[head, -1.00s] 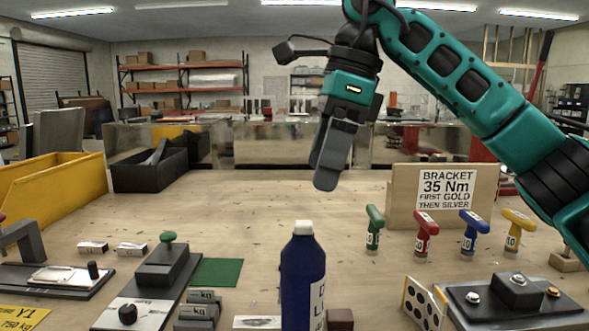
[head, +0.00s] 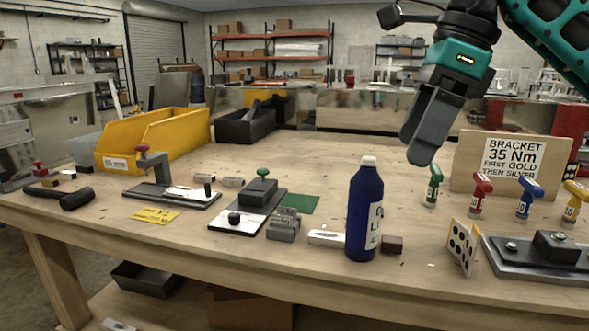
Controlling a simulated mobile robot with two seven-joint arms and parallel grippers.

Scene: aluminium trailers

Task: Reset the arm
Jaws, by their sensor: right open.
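My right arm, teal and black, comes in from the top right of the head view. Its gripper (head: 424,150) points down over the back right of the wooden table (head: 330,180), above the surface and to the left of the bracket sign. It is open and holds nothing; its fingers overlap from this angle, so the gap is hard to see. It touches nothing that I can see. My left gripper is not in the view.
A blue bottle (head: 364,215) stands near the front edge. Coloured T-handle tools, including a green one (head: 433,188), stand before the bracket sign (head: 512,160). A yellow bin (head: 150,140) and black bin (head: 245,125) are at the back left. The table's middle back is clear.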

